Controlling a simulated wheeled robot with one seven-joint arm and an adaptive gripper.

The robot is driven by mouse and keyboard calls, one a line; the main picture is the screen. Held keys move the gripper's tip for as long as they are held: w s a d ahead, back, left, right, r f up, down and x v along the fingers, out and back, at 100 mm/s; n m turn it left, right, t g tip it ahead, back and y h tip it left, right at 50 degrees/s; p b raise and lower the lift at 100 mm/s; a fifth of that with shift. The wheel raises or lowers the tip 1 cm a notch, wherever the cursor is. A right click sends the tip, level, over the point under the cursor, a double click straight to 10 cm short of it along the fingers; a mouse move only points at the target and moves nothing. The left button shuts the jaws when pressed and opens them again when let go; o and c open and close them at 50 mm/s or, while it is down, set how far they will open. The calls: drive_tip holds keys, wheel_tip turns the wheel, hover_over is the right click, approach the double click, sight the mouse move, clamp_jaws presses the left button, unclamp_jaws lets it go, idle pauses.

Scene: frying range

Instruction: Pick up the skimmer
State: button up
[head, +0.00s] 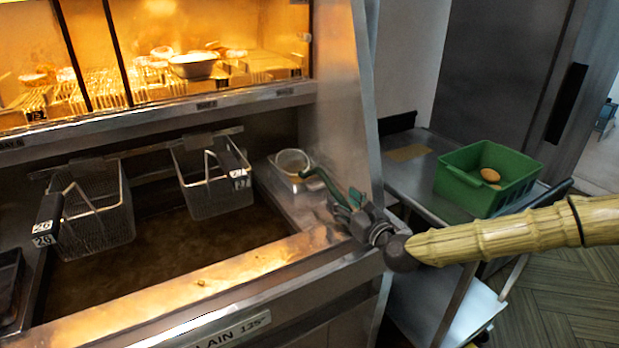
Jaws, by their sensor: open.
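A round, pale-rimmed piece that looks like the skimmer's bowl (292,161) rests at a small steel tray on the right side of the fryer top. I cannot make out its handle clearly. My gripper (328,190), with dark green fingers, is over the fryer's right ledge, just right of and nearer than the round piece. It is open, and one long curved finger reaches toward the tray's near right side. In this view the fingertip overlaps the tray edge; I cannot tell whether it touches. I see nothing held between the fingers.
Two wire fry baskets (212,190) hang over the dark oil vat to the left. A heated, lit display with food stands above. A steel side table (408,172) at right carries a green crate (470,188) with round brown items. A slanted steel panel (345,100) rises behind my gripper.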

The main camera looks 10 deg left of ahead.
clamp_jaws()
drive_tip(key=shift+r, duration=0.15)
